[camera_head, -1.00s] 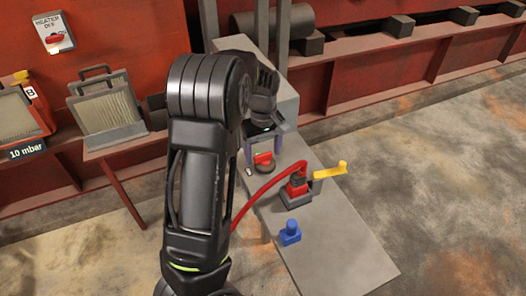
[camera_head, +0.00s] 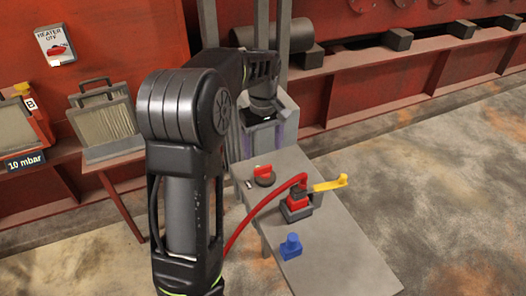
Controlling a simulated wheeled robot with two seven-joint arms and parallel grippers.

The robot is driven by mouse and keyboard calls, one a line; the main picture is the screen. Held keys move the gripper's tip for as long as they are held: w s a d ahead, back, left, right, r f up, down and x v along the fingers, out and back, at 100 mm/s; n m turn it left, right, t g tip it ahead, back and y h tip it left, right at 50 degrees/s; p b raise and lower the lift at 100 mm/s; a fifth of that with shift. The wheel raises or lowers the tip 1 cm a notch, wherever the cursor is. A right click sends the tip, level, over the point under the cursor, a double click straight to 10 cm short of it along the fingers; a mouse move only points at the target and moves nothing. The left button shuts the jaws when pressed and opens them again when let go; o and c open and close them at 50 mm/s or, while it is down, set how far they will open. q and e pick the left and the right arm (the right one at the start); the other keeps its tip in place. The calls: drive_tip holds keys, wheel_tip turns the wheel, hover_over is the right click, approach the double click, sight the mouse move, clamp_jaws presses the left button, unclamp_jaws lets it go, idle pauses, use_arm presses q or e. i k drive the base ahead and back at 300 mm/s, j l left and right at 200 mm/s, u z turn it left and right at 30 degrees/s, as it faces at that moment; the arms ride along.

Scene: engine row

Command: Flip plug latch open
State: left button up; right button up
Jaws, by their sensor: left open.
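The red plug (camera_head: 298,195) sits in a dark socket block on the grey bench (camera_head: 345,262), with a red cable (camera_head: 262,203) arching from it to the left. The yellow latch (camera_head: 329,185) sticks out to the right of the plug, roughly level, with a raised end. My left arm comes in from the left. My left gripper (camera_head: 262,148) points down behind the red knob (camera_head: 264,175), apart from the plug and latch. Its fingers are spread and nothing shows between them; their tips are partly hidden. My right gripper is out of view.
A blue part (camera_head: 290,246) stands on the bench in front of the plug. At left are a filter panel (camera_head: 103,125), a gauge unit marked 10 mbar (camera_head: 25,160) and a heater switch (camera_head: 55,45). The bench's front right is clear.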

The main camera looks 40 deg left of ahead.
sight(342, 182)
drive_tip(key=k+j, duration=0.7)
drive_tip(key=k, duration=0.2)
